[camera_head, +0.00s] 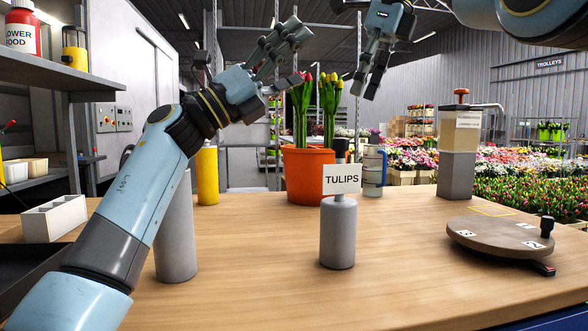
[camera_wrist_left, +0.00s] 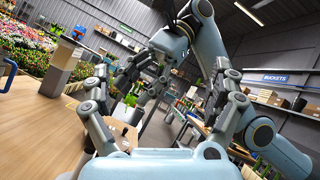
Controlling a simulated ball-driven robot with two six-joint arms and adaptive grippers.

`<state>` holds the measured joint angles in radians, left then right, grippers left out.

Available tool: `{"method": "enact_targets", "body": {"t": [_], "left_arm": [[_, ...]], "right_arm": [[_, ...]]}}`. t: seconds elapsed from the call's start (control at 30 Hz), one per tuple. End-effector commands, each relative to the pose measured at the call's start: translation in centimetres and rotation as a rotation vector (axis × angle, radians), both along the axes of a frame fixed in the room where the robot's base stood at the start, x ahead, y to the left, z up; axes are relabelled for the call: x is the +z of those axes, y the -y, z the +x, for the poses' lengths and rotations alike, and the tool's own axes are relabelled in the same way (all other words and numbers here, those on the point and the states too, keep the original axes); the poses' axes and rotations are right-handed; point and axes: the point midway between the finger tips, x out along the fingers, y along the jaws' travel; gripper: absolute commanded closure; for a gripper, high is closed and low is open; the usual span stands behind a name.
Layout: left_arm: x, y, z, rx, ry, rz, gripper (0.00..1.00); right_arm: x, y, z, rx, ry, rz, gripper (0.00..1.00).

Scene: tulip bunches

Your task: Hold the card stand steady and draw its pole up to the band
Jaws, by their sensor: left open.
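The card stand (camera_head: 338,238) stands upright on the table, a grey cylinder with a white card (camera_head: 342,179) reading TULIPS. Its pole (camera_head: 341,152) shows as a short dark piece above the card; the rest is hidden by card and base. I cannot make out a band on it. My left gripper (camera_head: 300,56) is open and empty, above and left of the stand, apart from it. Its spread fingers also show in the left wrist view (camera_wrist_left: 168,120). My right gripper (camera_head: 365,91) points down above the stand, slightly right, its fingers apart and empty.
An orange pot (camera_head: 305,180) of tulips stands behind the card stand, with a blue-grey mug (camera_head: 374,172) beside it. A grey cylinder (camera_head: 177,235) stands behind my left forearm. A round turntable (camera_head: 490,237) and a dispenser (camera_head: 458,155) stand at right. The front middle table is clear.

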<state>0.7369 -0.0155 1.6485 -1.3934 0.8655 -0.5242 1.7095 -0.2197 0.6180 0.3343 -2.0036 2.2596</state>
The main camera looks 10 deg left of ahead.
Motion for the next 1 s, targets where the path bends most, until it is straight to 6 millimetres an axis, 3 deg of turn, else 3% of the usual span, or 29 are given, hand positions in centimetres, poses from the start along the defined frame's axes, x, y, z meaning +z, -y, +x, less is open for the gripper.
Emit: {"method": "enact_targets", "body": {"t": [0.17,0.3,0.4,0.5,0.7,1.0], "left_arm": [[-8.9,0.7,0.8,0.182,0.010,0.195,0.07],[-17.1,0.9,0.5,0.325,0.035,0.414,0.07],[-21.8,0.8,-0.2,0.394,0.058,0.557,0.07],[-25.2,0.6,-0.9,0.435,0.079,0.668,0.07],[-28.1,0.6,-1.4,0.466,0.099,0.767,0.07],[-28.2,3.7,2.0,0.466,0.101,0.771,0.07]], "right_arm": [[0.0,0.0,0.0,0.000,0.000,0.000,0.62],[0.0,0.0,0.0,0.000,0.000,0.000,0.62],[0.0,0.0,0.0,0.000,0.000,0.000,0.62],[0.0,0.0,0.0,0.000,0.000,0.000,0.62],[0.0,0.0,0.0,0.000,0.000,0.000,0.62],[0.0,0.0,0.0,0.000,0.000,0.000,0.62]]}}
